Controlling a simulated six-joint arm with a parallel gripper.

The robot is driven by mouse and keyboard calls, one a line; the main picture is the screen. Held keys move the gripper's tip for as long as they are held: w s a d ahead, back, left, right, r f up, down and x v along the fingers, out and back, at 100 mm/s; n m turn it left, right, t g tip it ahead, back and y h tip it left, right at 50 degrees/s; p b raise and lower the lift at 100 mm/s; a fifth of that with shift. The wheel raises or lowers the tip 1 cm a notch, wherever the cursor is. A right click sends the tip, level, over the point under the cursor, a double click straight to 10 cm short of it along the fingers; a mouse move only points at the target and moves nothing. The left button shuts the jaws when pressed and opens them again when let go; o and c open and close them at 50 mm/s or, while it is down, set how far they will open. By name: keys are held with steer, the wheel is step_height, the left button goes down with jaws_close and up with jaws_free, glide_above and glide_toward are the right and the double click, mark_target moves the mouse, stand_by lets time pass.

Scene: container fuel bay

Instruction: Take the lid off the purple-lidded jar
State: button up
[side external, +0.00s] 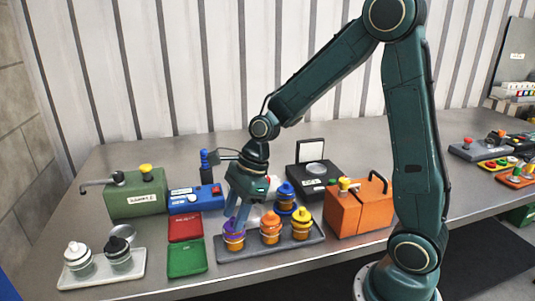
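The purple-lidded jar (234,243) stands upright at the left end of a grey tray (262,254), with an amber body and a purple lid on top. My gripper (235,222) points down at this jar, with its fingers at the purple lid. The fingers partly hide the lid. I cannot tell whether they are closed on it or only around it.
An orange-lidded jar (270,229) and a yellow-lidded jar (302,224) share the tray; a blue-lidded jar (285,197) stands behind. Red (185,227) and green (187,257) pads lie left. An orange box (360,210) stands right. Two jars occupy a pale tray (130,281).

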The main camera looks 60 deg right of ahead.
stand_by(0.3)
jaws_close()
steer(key=shift+r, duration=0.1)
step_height(320, 180, up, 20)
stand_by(0.9)
stand_by(0.5)
